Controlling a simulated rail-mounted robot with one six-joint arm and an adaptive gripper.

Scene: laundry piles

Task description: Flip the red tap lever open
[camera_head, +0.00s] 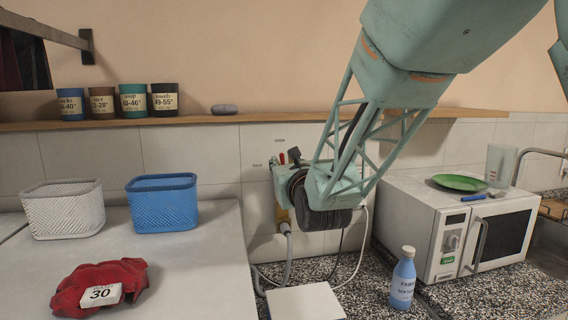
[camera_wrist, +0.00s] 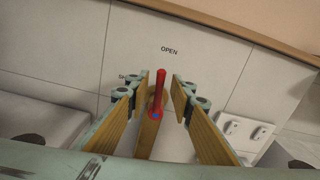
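The red tap lever (camera_wrist: 160,92) shows in the wrist view, with a blue spot at its pivot. It points up the wall towards the printed OPEN label (camera_wrist: 169,50). Another label to the left is mostly hidden by a finger. My gripper (camera_wrist: 160,77) is open, with its tan-padded fingers apart on either side of the lever. I cannot tell whether either finger touches it. In the head view the lever (camera_head: 283,159) is a small red upright piece on the tiled wall, partly hidden beside my gripper. A hose runs down below the tap.
A wall outlet plate (camera_wrist: 240,130) lies right of the gripper. A shelf (camera_head: 230,118) with several cups runs above. White (camera_head: 63,208) and blue (camera_head: 162,203) baskets and red cloth (camera_head: 98,284) are left. A blue bottle (camera_head: 403,278) and white microwave (camera_head: 425,235) are right.

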